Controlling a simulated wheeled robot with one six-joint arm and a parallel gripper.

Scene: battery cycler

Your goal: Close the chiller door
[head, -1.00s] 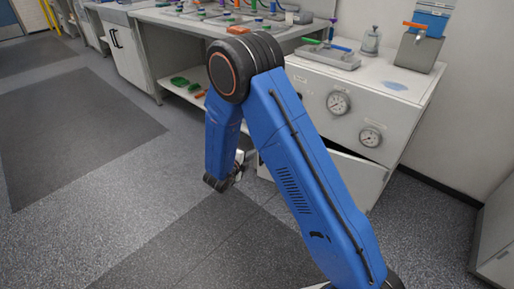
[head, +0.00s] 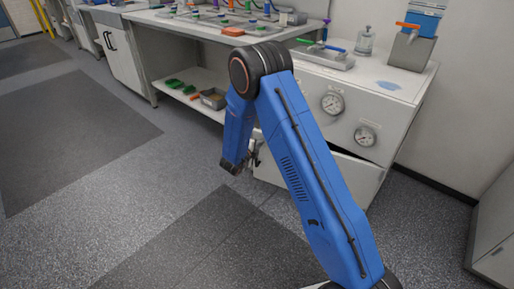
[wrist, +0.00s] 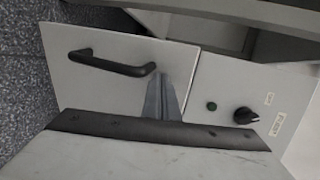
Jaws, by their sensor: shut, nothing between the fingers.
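The chiller is the white cabinet (head: 390,112) with two gauges at the right of the head view. Its door (head: 356,178) is the pale panel below the gauges, and a dark gap shows along its top, so it stands ajar. My blue arm hides part of it. In the wrist view the door (wrist: 90,92) is a flat pale panel with a black bar handle (wrist: 112,66). My gripper (wrist: 166,98) is shut and empty, its fingers in front of the door edge to the right of the handle. Whether they touch the door cannot be told. In the head view my gripper (head: 254,150) is partly hidden.
A workbench (head: 180,50) with a lower shelf stands left of the chiller. Open floor (head: 150,220) lies to the left and front.

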